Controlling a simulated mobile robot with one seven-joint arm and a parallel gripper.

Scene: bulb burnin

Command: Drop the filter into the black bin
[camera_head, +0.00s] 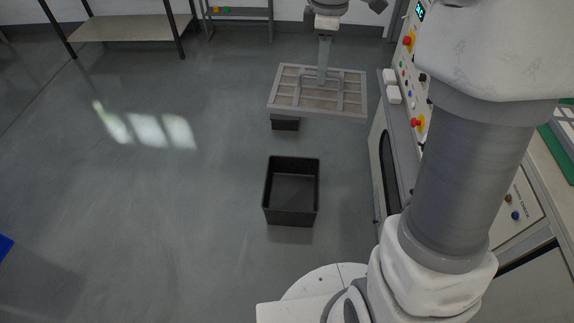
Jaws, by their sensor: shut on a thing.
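The filter (288,99) is a flat grey rectangular frame with a tan mesh and cross bars. My gripper (323,76) is shut on it from above and holds it roughly level, off the floor, beyond the bin. The black bin (292,220) is an open, square-topped box on the floor in the middle of the view. It looks empty. The filter appears above and behind it, not over its opening in this view. The fingertips are small and partly merge with the filter.
A second dark box (285,124) shows partly under the filter's near edge. A machine panel (408,95) with buttons and white blocks (392,86) runs along the right. A table (130,28) and a rack (238,12) stand at the back.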

